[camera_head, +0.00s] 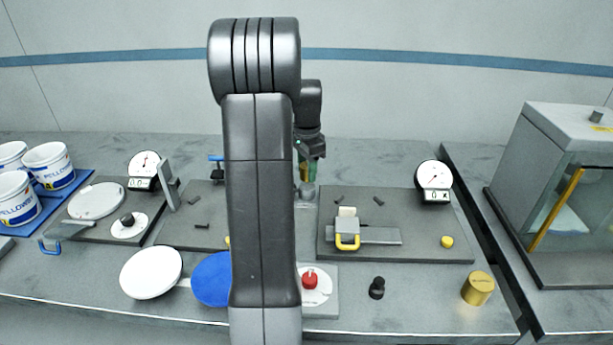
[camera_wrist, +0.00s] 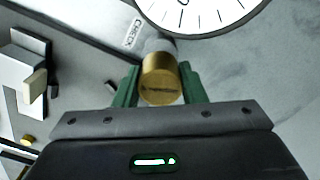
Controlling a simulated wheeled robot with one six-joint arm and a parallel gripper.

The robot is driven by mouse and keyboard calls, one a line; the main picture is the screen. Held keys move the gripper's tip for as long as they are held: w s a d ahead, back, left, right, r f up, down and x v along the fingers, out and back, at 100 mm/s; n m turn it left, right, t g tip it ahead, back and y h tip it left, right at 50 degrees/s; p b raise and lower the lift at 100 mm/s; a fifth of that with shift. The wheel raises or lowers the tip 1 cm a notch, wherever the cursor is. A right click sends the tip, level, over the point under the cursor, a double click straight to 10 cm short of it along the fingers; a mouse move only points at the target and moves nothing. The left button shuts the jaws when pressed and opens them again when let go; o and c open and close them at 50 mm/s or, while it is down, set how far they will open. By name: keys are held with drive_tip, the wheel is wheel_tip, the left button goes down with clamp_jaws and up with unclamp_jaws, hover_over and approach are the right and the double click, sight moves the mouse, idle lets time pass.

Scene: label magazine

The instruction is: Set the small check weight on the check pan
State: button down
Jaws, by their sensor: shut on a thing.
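My gripper (camera_wrist: 160,88) is shut on a small brass weight (camera_wrist: 162,80), a cylinder held between its green fingers. In the head view my gripper (camera_head: 307,172) points down behind my own arm, near the middle of the table. A pale grey rounded piece (camera_wrist: 158,47) shows just behind the weight in the wrist view, beside a plate lettered CHECK (camera_wrist: 134,32). I cannot tell whether this piece is the check pan, or whether the weight touches it. In the head view a small grey piece (camera_head: 307,191) stands directly below the fingers.
A white dial (camera_wrist: 205,12) is close to the fingers in the wrist view. A dark board with a clamp (camera_head: 347,228) and a dial (camera_head: 434,178) lies right of my arm. A larger brass cylinder (camera_head: 478,288) stands front right. White tubs (camera_head: 48,165) stand left.

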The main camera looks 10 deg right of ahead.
drive_tip(key=shift+f, duration=1.3)
drive_tip(key=shift+f, duration=0.15)
drive_tip(key=c, duration=0.9)
unclamp_jaws()
wheel_tip(320, 180, up, 12)
drive_tip(key=shift+r, duration=0.15)
wheel_tip(320, 180, down, 13)
drive_tip(key=shift+r, duration=2.25)
